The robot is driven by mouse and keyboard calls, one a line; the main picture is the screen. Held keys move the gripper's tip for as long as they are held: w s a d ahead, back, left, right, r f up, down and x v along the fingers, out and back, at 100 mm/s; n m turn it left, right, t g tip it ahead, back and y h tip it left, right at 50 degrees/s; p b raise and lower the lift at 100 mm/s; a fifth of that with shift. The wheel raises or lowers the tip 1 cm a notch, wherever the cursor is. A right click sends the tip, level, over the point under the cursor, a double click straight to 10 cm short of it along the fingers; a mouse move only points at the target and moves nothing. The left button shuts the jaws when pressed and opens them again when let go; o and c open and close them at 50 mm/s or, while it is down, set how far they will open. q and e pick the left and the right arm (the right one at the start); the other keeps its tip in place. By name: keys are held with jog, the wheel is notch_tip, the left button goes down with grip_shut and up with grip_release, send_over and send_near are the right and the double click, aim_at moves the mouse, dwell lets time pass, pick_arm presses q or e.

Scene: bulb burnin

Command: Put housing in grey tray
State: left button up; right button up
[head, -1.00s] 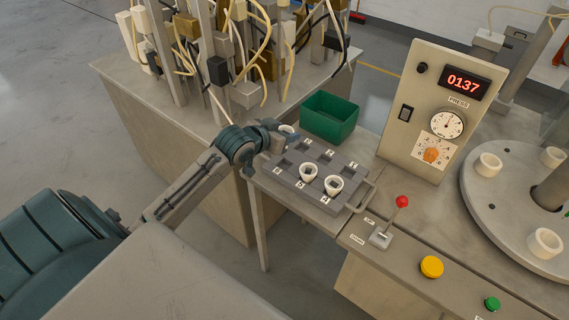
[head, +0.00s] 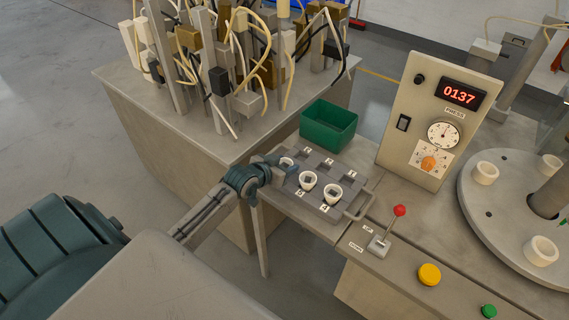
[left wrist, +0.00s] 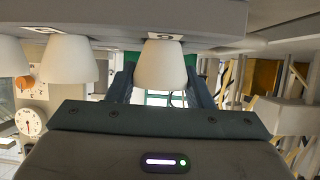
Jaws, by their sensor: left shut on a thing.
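The grey tray (head: 357,182) with numbered pockets sits on the bench. Two white cup-shaped housings, one left (head: 308,181) and one right (head: 332,193), stand in its near row. My left gripper (head: 279,161) is at the tray's left end, shut on a third white housing (head: 287,163). This housing is upright, in line with the other two, at or just over the left pocket. The left wrist view shows it (left wrist: 162,66) between the fingers (left wrist: 160,85), close to the tray (left wrist: 215,18). Whether it fully rests there I cannot tell. My right gripper is out of view.
A green bin (head: 328,125) stands behind the tray. The press panel (head: 440,120) reads 0137. A red-knobbed lever (head: 399,210), a yellow button (head: 429,274) and a round table (head: 510,215) with white housings are at right. A wired rack bench (head: 180,120) stands behind the arm.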

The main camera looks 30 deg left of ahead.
pick_arm(q)
jog(key=o, duration=0.9)
jog(key=shift+o, duration=0.2)
jog(key=shift+s+r, duration=0.1)
jog(key=shift+r, duration=0.05)
jog(key=d+v, duration=0.1)
jog(key=v, duration=1)
jog(key=shift+s+a+r+b, duration=0.2)
jog(key=shift+s+a+b, duration=0.15)
jog(key=shift+a, duration=0.15)
